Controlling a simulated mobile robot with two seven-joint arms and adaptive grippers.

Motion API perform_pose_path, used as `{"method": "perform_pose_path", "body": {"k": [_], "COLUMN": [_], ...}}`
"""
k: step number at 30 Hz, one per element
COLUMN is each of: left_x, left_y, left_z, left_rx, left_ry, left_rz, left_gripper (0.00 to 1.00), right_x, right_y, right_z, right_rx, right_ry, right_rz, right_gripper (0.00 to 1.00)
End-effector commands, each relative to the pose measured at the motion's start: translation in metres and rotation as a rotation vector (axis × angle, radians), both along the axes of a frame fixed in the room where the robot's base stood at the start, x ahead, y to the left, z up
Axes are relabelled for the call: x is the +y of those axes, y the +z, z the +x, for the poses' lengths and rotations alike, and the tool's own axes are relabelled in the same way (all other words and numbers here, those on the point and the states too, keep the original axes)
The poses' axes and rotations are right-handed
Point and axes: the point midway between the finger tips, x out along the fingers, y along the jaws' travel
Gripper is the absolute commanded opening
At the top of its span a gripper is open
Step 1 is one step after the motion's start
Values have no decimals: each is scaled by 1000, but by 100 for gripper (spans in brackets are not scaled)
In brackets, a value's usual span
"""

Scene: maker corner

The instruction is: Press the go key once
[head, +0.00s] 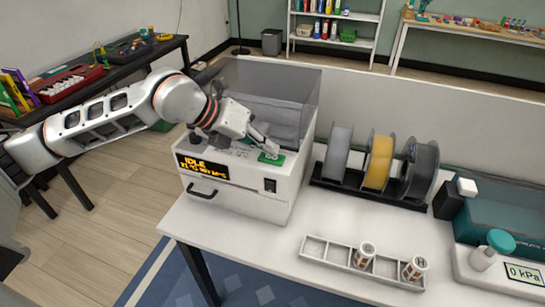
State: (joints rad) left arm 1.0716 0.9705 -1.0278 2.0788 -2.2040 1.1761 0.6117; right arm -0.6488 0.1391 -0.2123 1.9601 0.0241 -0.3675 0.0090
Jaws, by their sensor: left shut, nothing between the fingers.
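The white machine (236,199) stands on the white table, with a smoky clear cover at its back and a front display (203,167) whose top line reads IDLE in orange. A green key (271,158) sits on the right part of its top panel. My left gripper (268,148) is shut and empty, pointing down at the green key from just behind it. I cannot tell whether the fingertips touch the key. The label on the key is too small to read. My right gripper is out of view.
A dark switch (270,185) and a handle (202,192) are on the machine's front. Several spools, including a yellow one (379,162), stand in a rack to the right. A grey tray (325,253) holds two small cylinders. A kPa gauge (524,274) is at far right.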

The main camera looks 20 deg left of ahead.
Motion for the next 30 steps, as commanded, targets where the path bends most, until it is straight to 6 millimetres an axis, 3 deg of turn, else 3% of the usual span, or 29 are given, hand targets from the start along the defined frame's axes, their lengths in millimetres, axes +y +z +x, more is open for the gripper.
{"method": "perform_pose_path", "body": {"k": [5, 30], "left_x": [0, 0], "left_y": [-7, 4], "left_z": [0, 0], "left_rx": [2, 0], "left_ry": [0, 0], "left_rz": [0, 0], "left_gripper": [0, 0], "right_x": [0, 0], "right_y": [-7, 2], "right_z": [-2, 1], "right_rx": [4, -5], "right_ry": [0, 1], "right_rz": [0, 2], "right_gripper": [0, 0]}}
